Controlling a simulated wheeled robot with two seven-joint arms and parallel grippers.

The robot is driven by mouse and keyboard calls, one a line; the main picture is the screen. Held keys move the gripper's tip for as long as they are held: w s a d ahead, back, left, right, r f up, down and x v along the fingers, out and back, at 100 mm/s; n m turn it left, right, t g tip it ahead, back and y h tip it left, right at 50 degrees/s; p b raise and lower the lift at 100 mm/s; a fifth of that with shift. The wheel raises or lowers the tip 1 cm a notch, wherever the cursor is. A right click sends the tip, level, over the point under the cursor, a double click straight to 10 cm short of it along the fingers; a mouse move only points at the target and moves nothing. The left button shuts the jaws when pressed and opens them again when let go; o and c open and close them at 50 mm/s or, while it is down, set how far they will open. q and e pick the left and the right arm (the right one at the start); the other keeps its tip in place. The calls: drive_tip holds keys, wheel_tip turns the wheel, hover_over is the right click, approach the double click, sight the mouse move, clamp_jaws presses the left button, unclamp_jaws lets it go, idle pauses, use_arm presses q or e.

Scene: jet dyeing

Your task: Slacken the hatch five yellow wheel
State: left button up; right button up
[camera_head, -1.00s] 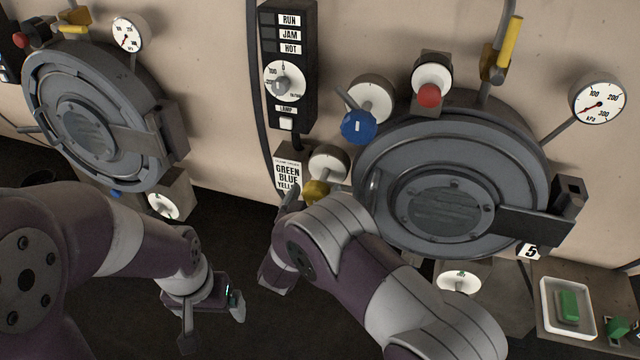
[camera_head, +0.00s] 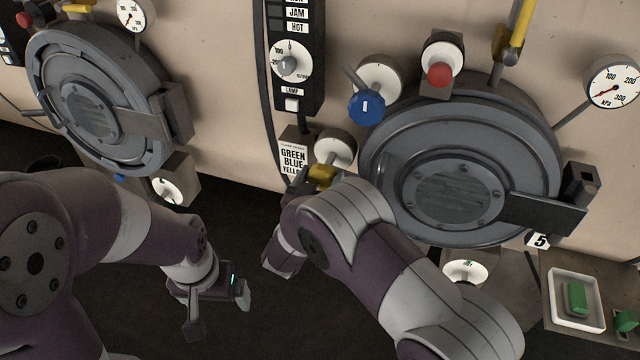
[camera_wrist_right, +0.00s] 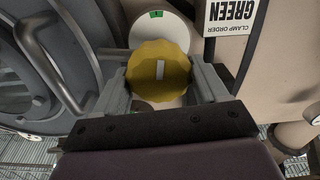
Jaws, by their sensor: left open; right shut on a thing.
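The yellow wheel (camera_head: 321,176) is at the lower left of the hatch (camera_head: 455,175) marked 5, in front of a white dial (camera_head: 336,149). In the right wrist view the yellow wheel (camera_wrist_right: 158,73) shows a white mark upright on its face. My right gripper (camera_wrist_right: 160,80) is shut on it, one finger at each side. In the head view my right gripper (camera_head: 311,178) is partly hidden by its own arm. My left gripper (camera_head: 219,312) is open and empty, low at the left over the dark floor.
A blue wheel (camera_head: 366,107) sits above the yellow one, with a red knob (camera_head: 439,75) beside it. The clamp order sign (camera_head: 293,157) is just left of the yellow wheel. Another hatch (camera_head: 95,105) stands at the left. A white tray (camera_head: 577,299) holds a green block at lower right.

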drive_tip(key=m+b, duration=0.5)
drive_tip(key=b, duration=0.2)
drive_tip(key=m+b, duration=0.5)
drive_tip(key=b, duration=0.2)
drive_tip(key=f+m+b, duration=0.1)
drive_tip(key=m+b, duration=0.4)
drive_tip(key=b, duration=0.3)
drive_tip(key=shift+s+d+f, duration=0.1)
drive_tip(key=shift+d, duration=0.15)
drive_tip(key=m+b, duration=1.5)
drive_tip(key=b, duration=0.2)
drive_tip(key=shift+a+f+b, duration=0.1)
drive_tip(key=shift+f+b, duration=0.05)
drive_tip(key=shift+b, duration=0.25)
drive_tip(key=m+b, duration=0.2)
drive_tip(key=shift+m, duration=0.3)
drive_tip(key=shift+r+m+b, duration=0.2)
drive_tip(key=shift+m+b, duration=0.35)
drive_tip(key=shift+m, duration=0.15)
drive_tip(key=shift+a, duration=0.1)
drive_tip(key=o, duration=1)
drive_tip(key=shift+c, duration=0.2)
